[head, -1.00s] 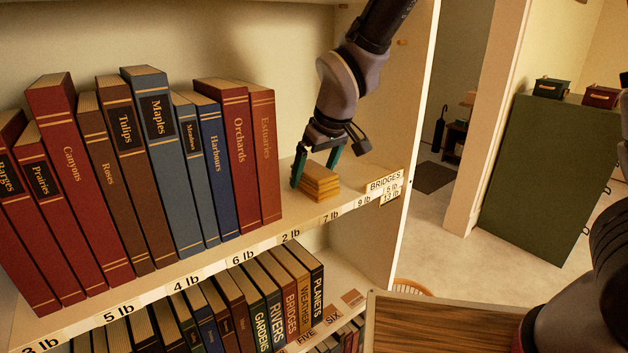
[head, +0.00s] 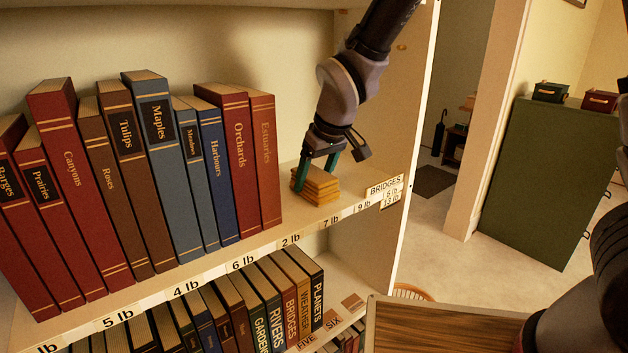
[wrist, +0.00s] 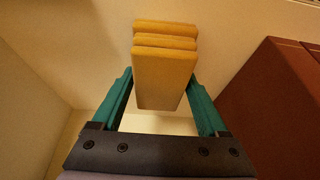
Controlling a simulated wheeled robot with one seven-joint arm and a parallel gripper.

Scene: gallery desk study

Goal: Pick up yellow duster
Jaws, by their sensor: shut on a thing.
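The yellow duster (head: 320,187) is a folded, layered block at the right end of the upper shelf. It appears to rest on the shelf board. My gripper (head: 315,176) reaches down from above with its teal fingers on either side of the duster, shut on it. In the wrist view the duster (wrist: 165,75) sits between the two fingers (wrist: 160,82), its layered edge toward the top of the picture. The inner contact faces are mostly hidden.
A row of books stands left of the duster, the red Estuaries book (head: 262,160) nearest. The shelf's side panel (head: 385,120) rises on the right. Labels line the shelf's front edge (head: 300,235). More books fill the lower shelf. A green cabinet (head: 550,180) stands beyond.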

